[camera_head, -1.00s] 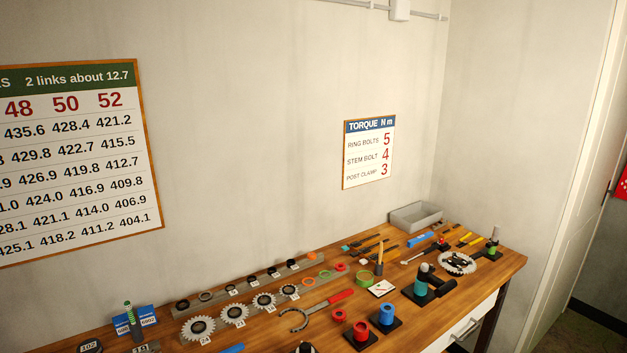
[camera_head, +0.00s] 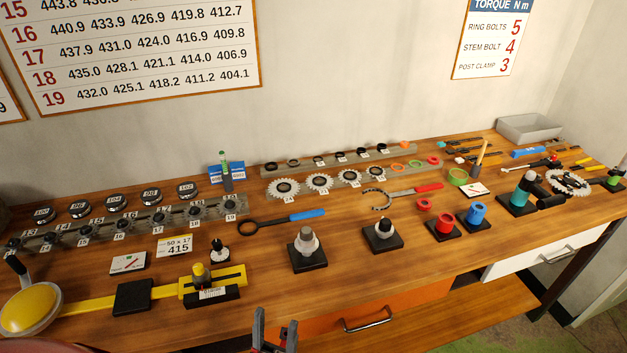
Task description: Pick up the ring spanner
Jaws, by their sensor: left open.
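The ring spanner (camera_head: 281,222) lies flat on the wooden workbench (camera_head: 355,270), left of the middle. It has a closed dark ring at its left end and a blue handle pointing right. My left gripper (camera_head: 274,338) shows at the bottom edge, with two dark fingers apart and nothing seen between them. It is in front of the bench, well short of the spanner. My right gripper is not in view.
Sprockets (camera_head: 284,188) line up behind. A yellow gauge (camera_head: 212,284) lies front left.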

